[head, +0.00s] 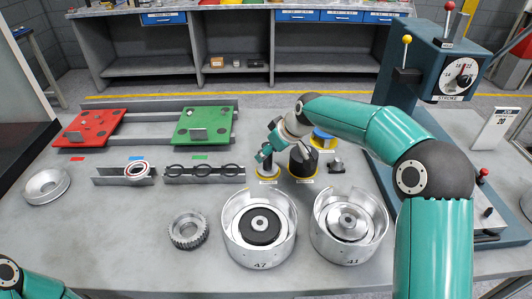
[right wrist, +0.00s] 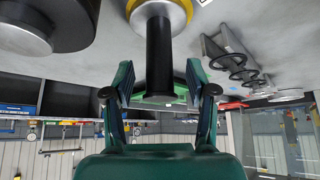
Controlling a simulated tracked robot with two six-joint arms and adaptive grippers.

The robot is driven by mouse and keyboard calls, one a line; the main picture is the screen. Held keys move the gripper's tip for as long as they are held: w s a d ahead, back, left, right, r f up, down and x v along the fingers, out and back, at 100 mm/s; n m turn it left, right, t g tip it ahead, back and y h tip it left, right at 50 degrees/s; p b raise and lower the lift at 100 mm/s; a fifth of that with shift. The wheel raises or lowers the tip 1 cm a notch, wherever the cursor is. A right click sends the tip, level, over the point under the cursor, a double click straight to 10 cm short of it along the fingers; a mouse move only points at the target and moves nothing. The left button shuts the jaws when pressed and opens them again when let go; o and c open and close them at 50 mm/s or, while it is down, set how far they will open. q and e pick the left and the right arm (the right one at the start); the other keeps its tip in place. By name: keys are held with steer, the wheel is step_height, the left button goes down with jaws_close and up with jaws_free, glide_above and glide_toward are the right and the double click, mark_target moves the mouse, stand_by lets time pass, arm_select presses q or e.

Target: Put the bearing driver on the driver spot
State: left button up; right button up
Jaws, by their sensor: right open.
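A tool with a dark upright handle and a wider silver foot, which looks like the bearing driver (head: 266,170), stands upright on a yellow-rimmed round spot (head: 262,179); the spot's label is too small to read. In the right wrist view the dark handle (right wrist: 159,62) rises from the silver foot, with the yellow rim (right wrist: 187,8) around it. My right gripper (head: 266,153) is at the handle. In the right wrist view its fingers (right wrist: 158,95) stand open on either side of the handle, with gaps. My left gripper is out of view; only part of that arm shows.
A wide black cylinder (head: 303,163) stands close right of the tool, and a blue-topped piece (head: 322,139) behind it. Two silver housings (head: 260,258) (head: 350,252) and a gear (head: 188,230) stand in front. Red (head: 88,128) and green (head: 205,127) pallets lie left. A press (head: 425,90) stands right.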

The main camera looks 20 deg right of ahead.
steer(key=v, duration=1.1)
